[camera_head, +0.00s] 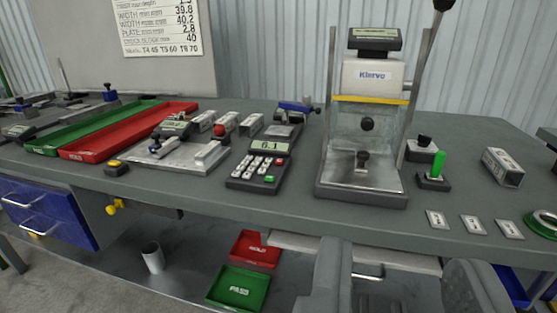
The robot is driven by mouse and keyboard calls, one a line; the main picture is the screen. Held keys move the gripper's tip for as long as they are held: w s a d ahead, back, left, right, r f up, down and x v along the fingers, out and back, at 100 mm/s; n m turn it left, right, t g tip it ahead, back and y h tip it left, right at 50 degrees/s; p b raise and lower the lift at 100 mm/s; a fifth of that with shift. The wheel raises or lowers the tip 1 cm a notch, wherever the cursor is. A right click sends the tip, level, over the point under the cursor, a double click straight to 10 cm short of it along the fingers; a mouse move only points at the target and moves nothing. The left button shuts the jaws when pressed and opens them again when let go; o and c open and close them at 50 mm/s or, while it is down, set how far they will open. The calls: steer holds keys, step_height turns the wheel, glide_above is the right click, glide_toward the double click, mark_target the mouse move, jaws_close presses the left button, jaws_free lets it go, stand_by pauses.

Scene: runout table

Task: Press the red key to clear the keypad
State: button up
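The keypad (240,183) is a dark box with several white keys, lying on the grey bench left of the middle. Its raised display (269,145) reads 6.1. The small red key (281,161) is at the upper right of the keys. A green key (269,179) is at the lower right. My gripper (402,285) shows at the bottom of the view as two grey fingers, wide apart with nothing between them. It is nearer the camera than the keypad and to its right.
A Klervo test stand (382,75) with a clear guard stands right of the keypad. A fixture plate (175,155) and long red (85,150) and green (45,145) trays lie left. A green-handled switch (438,165) is at right. HOLD (265,238) and PASS (225,295) bins sit below.

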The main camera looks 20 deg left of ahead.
jaws_close()
stand_by(1.5)
